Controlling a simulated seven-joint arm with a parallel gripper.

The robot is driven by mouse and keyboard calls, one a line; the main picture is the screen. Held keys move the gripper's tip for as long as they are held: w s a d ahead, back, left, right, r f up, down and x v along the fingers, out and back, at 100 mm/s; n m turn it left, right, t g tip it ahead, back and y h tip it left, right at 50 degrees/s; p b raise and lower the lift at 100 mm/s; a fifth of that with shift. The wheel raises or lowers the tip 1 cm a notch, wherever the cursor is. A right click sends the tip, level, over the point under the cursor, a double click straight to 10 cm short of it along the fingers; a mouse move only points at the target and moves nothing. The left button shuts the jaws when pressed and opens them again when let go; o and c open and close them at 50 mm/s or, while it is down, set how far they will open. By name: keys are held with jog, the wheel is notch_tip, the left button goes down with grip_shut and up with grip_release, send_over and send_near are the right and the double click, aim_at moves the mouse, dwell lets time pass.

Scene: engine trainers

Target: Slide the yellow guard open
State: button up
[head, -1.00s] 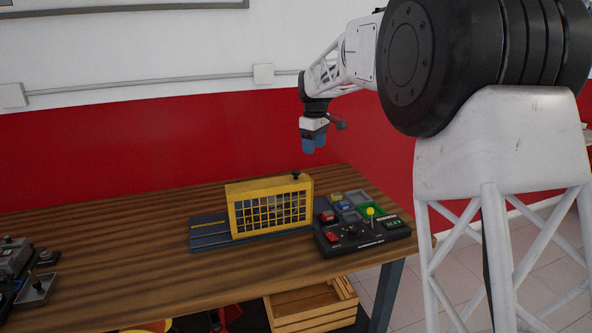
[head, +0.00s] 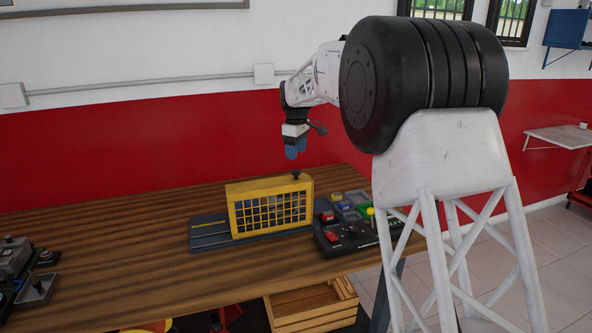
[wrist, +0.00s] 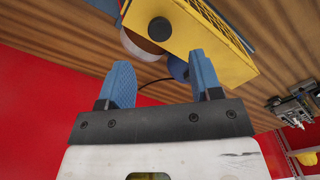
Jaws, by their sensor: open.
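The yellow guard (head: 270,207) is an upright frame with a mesh front, standing on a dark rail base (head: 208,233) on the wooden bench. A dark round knob (head: 296,174) stands on its top edge near the right end. In the wrist view the guard (wrist: 222,50) is beyond my fingers, and the knob (wrist: 159,29) shows at upper middle. My gripper (head: 295,153) has blue fingers and hangs above the knob, apart from it. In the wrist view my gripper (wrist: 160,85) is open, with nothing held between the fingers.
A control box (head: 345,236) with a red switch and other controls stands right of the guard, partly behind my arm's stand. Grey equipment (head: 20,262) sits at the left. The bench between is clear.

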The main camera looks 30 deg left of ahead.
aim_at(296, 171)
jog(key=shift+f, duration=3.55)
jog(key=shift+c, duration=0.2)
